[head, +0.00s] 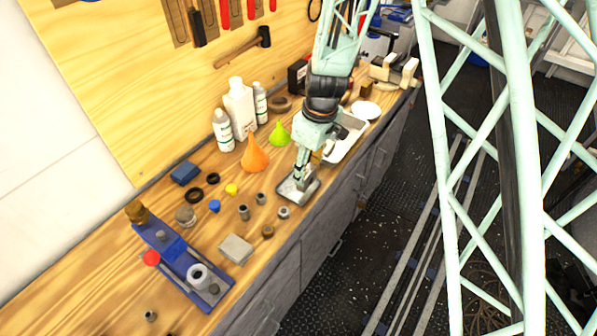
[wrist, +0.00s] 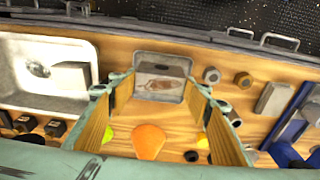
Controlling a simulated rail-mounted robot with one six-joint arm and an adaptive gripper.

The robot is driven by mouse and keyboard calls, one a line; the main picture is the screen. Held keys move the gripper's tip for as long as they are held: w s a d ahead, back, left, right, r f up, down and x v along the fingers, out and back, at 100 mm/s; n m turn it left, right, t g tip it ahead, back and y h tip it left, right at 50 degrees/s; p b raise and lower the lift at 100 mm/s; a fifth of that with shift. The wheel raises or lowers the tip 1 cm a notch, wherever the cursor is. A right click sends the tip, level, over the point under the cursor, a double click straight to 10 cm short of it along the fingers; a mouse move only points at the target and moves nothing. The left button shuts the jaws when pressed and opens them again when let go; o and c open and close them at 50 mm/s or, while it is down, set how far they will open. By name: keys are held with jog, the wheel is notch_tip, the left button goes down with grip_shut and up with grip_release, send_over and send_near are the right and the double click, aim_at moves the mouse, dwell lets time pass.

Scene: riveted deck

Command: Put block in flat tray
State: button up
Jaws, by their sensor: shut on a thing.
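The flat tray (head: 285,190) is a small, shallow grey tray with a dark rim near the front edge of the bench. It also shows in the wrist view (wrist: 146,60), ahead of my fingers. My gripper (head: 299,180) points down over the tray, its fingers well apart on a thing between them. In the wrist view, a brownish shape, which I take for the block (wrist: 160,84), shows between the fingertips against the tray. Its outline is hard to make out, and in the head view the fingers hide it. I cannot tell whether it touches the tray.
A sink-like white basin (head: 346,138) lies right of the tray. An orange funnel (head: 255,154), a green funnel (head: 279,134) and white bottles (head: 239,107) stand behind. Small metal parts (head: 244,212), a grey box (head: 236,249) and a blue vise-like fixture (head: 178,262) lie left.

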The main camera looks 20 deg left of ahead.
jog(key=shift+w+a+f, duration=0.1)
jog(key=shift+w+a, duration=0.1)
jog(key=shift+a, duration=0.6)
jog(key=shift+w+a, duration=0.15)
jog(key=shift+a, duration=0.65)
jog(key=shift+f, duration=0.1)
jog(key=shift+f, duration=1.65)
jog(key=shift+f, duration=0.2)
jog(key=o, duration=1.1)
jog(key=shift+r, duration=0.25)
jog(key=shift+s+d+r, duration=0.1)
jog(key=shift+d+r, duration=0.15)
jog(key=shift+r, duration=1.7)
jog(key=shift+s+d+r, duration=0.1)
jog(key=shift+d+r, duration=0.1)
jog(key=shift+r, duration=1.75)
jog(key=shift+s+d+r, duration=0.1)
jog(key=shift+d+r, duration=0.15)
jog(key=shift+r, duration=1.7)
jog(key=shift+r, duration=0.1)
